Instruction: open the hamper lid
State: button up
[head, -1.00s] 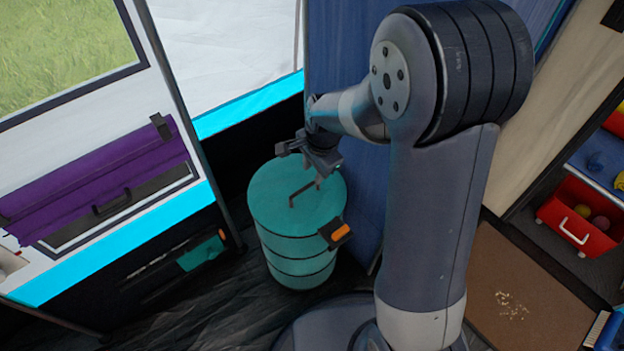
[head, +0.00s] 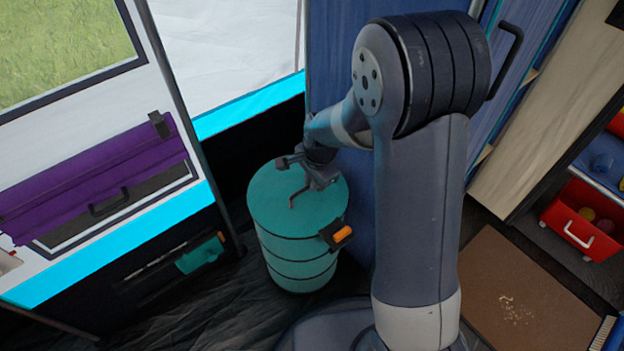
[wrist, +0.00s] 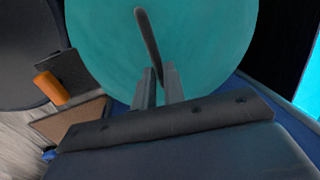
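The hamper is a teal drum (head: 297,245) standing on the floor in the head view, left of my arm. Its round teal lid (head: 272,187) lies flat on top and looks closed. A dark bar handle (head: 293,198) stands on the lid; it also shows in the wrist view (wrist: 149,40). My gripper (head: 322,182) is low over the right part of the lid, at the handle's far end. In the wrist view its two fingers (wrist: 159,88) lie on either side of the handle's near end. The gap is narrow, and I cannot tell whether they grip it.
A tent pole (head: 222,205) is to the left. A brown mat (head: 525,300) and a red bin (head: 582,218) are at right.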

grip_shut()
jog(key=shift+r, duration=0.1)
